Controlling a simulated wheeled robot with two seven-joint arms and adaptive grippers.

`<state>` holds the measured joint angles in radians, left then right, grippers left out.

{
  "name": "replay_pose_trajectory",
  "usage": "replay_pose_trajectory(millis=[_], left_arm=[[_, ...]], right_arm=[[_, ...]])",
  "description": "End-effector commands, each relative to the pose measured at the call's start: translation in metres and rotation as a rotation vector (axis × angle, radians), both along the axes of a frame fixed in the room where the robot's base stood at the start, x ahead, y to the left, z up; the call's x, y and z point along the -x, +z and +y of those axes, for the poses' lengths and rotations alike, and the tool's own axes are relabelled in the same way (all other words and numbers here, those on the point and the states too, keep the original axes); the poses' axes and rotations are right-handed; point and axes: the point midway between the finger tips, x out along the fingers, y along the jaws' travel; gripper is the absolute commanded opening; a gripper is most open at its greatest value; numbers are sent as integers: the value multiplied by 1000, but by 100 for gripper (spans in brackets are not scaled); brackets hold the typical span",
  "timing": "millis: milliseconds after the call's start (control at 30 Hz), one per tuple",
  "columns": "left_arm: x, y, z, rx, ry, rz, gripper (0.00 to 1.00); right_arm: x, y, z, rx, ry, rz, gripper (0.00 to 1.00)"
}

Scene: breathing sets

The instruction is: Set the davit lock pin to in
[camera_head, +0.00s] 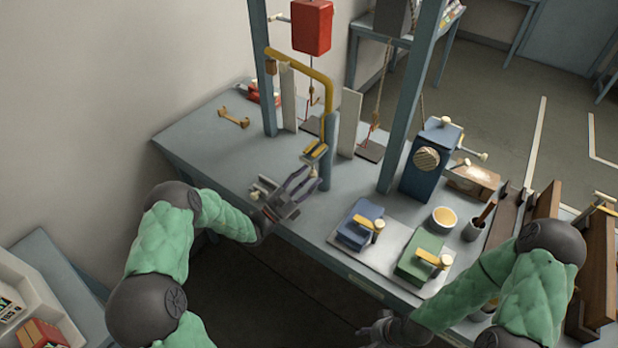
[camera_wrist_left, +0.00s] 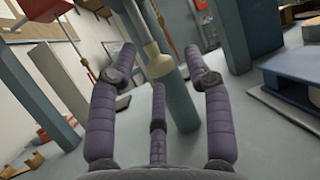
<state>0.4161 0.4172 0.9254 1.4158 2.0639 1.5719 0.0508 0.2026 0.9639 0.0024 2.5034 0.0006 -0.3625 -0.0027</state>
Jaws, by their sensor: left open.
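The davit has a yellow curved arm (camera_head: 327,92) on a blue-grey round post (camera_head: 327,158) at the table's front edge. A yellow-and-dark piece (camera_head: 314,151) sits at the post; I cannot tell if it is the lock pin or how the pin is set. My left gripper (camera_head: 303,180) is open and empty, just left of the lower post, fingers pointing at it. In the left wrist view the post (camera_wrist_left: 178,100) stands beyond and between the spread fingers, with a pale collar (camera_wrist_left: 158,62) above. My right gripper (camera_head: 385,330) is low at the front, partly hidden; its jaws are unclear.
A red box (camera_head: 312,27) hangs behind the davit. Blue (camera_head: 357,232) and green (camera_head: 421,262) devices sit on a pale mat right of the post. A blue winch-like unit (camera_head: 425,170) stands farther back. The table's left part (camera_head: 205,155) is mostly clear.

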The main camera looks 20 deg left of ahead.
Motion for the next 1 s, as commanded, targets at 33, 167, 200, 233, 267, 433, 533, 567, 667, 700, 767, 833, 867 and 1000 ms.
replay_pose_trajectory(millis=[33, 167, 200, 233, 267, 433, 533, 567, 667, 700, 767, 833, 867, 1000], left_arm=[[-2, 1, -2, 0, -1, 0, 50], [-4, 2, -4, 0, -1, 0, 50], [-4, 2, -4, 0, -1, 0, 50], [-4, 2, -4, 0, -1, 0, 50], [-4, 2, -4, 0, -1, 0, 50], [-4, 2, -3, 0, -1, 0, 33], [-4, 2, -3, 0, -1, 0, 5], [-4, 2, -4, 0, -1, 0, 0], [-4, 2, -4, 0, -1, 1, 0], [-4, 2, -4, 0, -1, 1, 0], [-4, 2, -4, 0, -1, 1, 0], [-4, 3, -4, 0, -1, 1, 0], [-4, 4, -4, 0, -2, 1, 0], [-4, 16, -4, -1, -2, 0, 0]], right_arm=[[0, 0, 0, 0, 0, 0, 47], [0, 0, 0, 0, 0, 0, 47], [0, 0, 0, 0, 0, 0, 47], [0, 0, 0, 0, 0, 0, 47], [0, 0, 0, 0, 0, 0, 47], [0, 0, 0, 0, 0, 0, 47], [0, 0, 0, 0, 0, 0, 47], [0, 0, 0, 0, 0, 0, 47], [0, 0, 0, 0, 0, 0, 47], [0, 0, 0, 0, 0, 0, 47], [0, 0, 0, 0, 0, 0, 47], [0, 1, 0, 0, 0, 0, 47], [0, 2, 0, 0, 0, 0, 47], [0, 11, 0, 0, 0, 0, 47]])
